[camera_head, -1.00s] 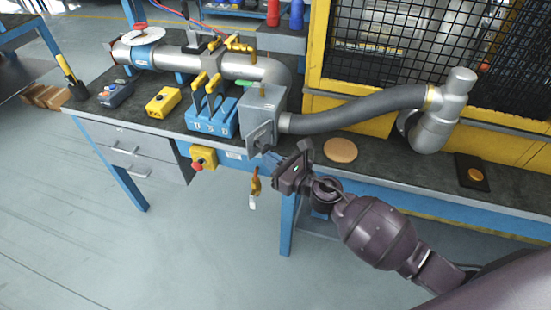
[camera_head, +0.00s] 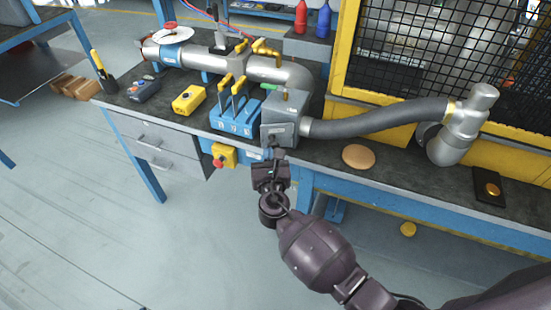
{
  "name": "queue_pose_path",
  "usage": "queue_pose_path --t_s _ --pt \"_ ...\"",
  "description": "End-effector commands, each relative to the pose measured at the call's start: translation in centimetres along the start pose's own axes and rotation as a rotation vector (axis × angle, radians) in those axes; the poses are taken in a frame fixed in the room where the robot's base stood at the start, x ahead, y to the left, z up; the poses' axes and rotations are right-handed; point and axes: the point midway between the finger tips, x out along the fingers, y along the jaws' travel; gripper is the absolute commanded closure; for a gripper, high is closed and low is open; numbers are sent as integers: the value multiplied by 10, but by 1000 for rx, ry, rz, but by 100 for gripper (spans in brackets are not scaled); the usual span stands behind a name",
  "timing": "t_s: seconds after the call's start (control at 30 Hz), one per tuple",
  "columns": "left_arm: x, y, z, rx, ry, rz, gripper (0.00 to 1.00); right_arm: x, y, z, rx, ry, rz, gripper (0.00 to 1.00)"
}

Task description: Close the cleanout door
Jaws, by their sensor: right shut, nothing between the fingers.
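The grey metal box (camera_head: 286,112) stands at the front edge of the bench, between the silver pipe and the grey hose. A darker panel shows on its front, which I take for the cleanout door; I cannot tell whether it stands ajar. My right gripper (camera_head: 275,158) is shut and empty, its tips at the lower front of the box. They partly cover the panel's lower part, and I cannot tell whether they touch it. My left gripper is not in view.
The blue lever block (camera_head: 236,122) is just left of the box, and a yellow switch box with a red button (camera_head: 223,157) hangs below. The grey hose (camera_head: 385,120) runs right. A tan disc (camera_head: 358,156) lies on the bench.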

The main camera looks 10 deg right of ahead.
Motion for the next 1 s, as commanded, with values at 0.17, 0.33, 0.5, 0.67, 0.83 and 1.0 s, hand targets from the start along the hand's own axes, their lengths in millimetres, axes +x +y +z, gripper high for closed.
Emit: queue_pose_path --t_s 0.17,0.33,0.5,0.67,0.83,1.0 --pt "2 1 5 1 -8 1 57 13 12 -2 1 3 -161 100" --pt "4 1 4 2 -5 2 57 24 16 -1 -2 0 -238 100" --pt "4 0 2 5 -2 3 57 33 20 0 -1 0 -237 100" --pt "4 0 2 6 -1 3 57 39 22 0 -1 0 -236 100" --pt "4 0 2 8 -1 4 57 42 23 0 -1 0 -235 100" --pt "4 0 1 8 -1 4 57 43 23 0 -1 0 -235 100"
